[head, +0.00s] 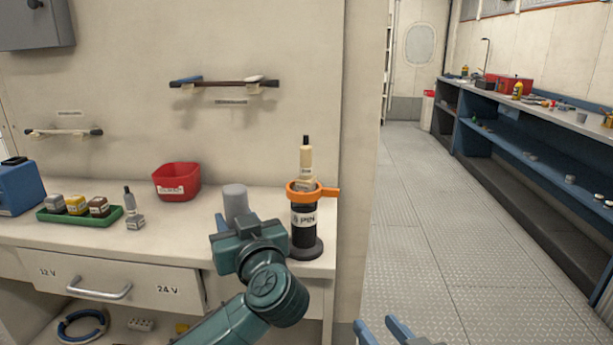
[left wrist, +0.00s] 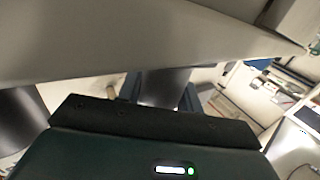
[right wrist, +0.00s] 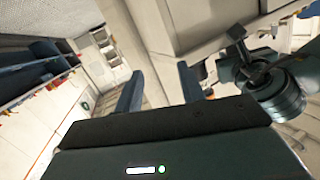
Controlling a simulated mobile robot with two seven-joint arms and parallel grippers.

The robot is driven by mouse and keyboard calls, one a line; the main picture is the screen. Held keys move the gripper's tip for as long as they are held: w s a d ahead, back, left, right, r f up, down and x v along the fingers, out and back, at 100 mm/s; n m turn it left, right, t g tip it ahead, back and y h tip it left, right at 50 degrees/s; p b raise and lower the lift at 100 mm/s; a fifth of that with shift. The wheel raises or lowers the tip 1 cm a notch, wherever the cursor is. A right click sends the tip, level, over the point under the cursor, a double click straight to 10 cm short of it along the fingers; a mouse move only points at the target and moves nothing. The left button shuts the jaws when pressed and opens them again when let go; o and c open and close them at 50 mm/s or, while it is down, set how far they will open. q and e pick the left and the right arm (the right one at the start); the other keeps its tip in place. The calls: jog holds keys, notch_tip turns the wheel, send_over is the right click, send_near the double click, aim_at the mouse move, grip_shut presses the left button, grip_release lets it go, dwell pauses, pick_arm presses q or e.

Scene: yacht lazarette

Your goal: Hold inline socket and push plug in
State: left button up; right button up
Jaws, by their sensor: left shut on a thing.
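My left gripper (head: 237,222) is shut on a plain grey cylinder (head: 235,196) at the bench's front. In the left wrist view the cylinder (left wrist: 165,86) shows dark between the fingers. To its right, a cream connector with a black tip (head: 306,157) stands upright in an orange ring clamp (head: 303,188) on a black labelled cylinder (head: 304,222). A grey connector with a dark tip (head: 131,208) stands on the bench at left. I cannot tell which is the inline socket or plug. My right gripper (head: 383,328) is open and empty, low beside the bench; its fingers (right wrist: 158,90) are apart.
A green tray (head: 62,217) holds several connectors. A red bin (head: 177,183) stands at the bench's back. A blue box (head: 20,188) is far left. Rods hang on wall brackets (head: 224,84). The drawer (head: 112,286) is shut. The floor (head: 430,230) at right is clear.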

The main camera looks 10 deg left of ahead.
jog(key=w+a+r+n, duration=0.1)
jog(key=a+r, duration=0.1)
jog(key=r, duration=0.4)
jog(key=w+a+r, duration=0.2)
jog(key=a+r, duration=0.1)
jog(key=r, duration=0.2)
jog(key=t, duration=0.2)
send_near(308, 157)
jog(key=shift+n, duration=0.3)
jog(key=x, duration=0.5)
jog(key=shift+w+f, duration=0.15)
jog(key=shift+w, duration=0.1)
jog(key=shift+x, duration=2.75)
jog(key=shift+s+a, duration=0.1)
jog(key=shift+a, duration=0.05)
grip_shut()
